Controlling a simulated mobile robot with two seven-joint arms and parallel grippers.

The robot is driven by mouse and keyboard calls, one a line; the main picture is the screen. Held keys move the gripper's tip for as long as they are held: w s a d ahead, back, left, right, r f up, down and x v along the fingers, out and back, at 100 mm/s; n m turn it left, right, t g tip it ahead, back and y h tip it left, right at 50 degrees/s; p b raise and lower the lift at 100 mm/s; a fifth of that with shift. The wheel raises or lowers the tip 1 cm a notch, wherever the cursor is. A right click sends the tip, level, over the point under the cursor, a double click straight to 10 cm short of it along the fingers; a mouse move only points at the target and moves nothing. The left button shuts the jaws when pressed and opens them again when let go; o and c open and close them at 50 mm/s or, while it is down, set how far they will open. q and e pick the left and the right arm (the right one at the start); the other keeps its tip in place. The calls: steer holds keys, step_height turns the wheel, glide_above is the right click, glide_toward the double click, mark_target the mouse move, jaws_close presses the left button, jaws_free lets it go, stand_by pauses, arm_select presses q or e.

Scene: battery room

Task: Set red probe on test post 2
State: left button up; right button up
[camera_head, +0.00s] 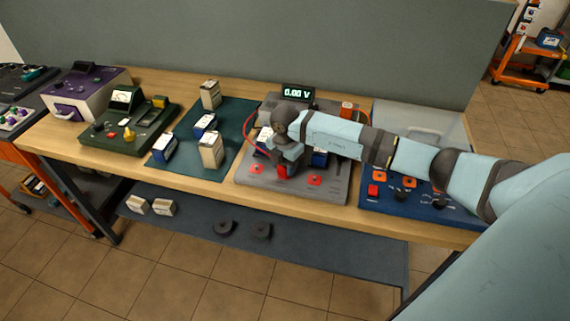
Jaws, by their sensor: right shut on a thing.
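The grey test board (330,193) lies on the wooden bench, with a display (297,93) reading 0.00 V at its back. Two orange-red post pads show near its front edge, a left one (257,168) and a right one (315,180); their labels are too small to read. My right gripper (284,168) points down over the board between these pads, shut on a small red piece (282,172) that looks like the red probe. A red cable (248,136) curves to the left of the gripper. The arm hides the board's middle. My left gripper is not in view.
A blue panel (378,205) with knobs sits right of the board, a clear bin (450,128) behind it. A green mat (190,172) with several battery blocks (211,150) and a green meter unit (125,125) stand left. A grey wall rises behind the bench.

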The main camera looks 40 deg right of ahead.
steer(key=shift+f, duration=0.5)
steer(key=o, duration=0.7)
steer(key=shift+c, duration=0.2)
steer(key=shift+r, duration=0.15)
steer(key=shift+r+p, duration=2.2)
steer(key=shift+r, duration=1)
steer(key=shift+r+p, duration=1.45)
steer(key=shift+r, duration=0.8)
steer(key=shift+f, duration=0.1)
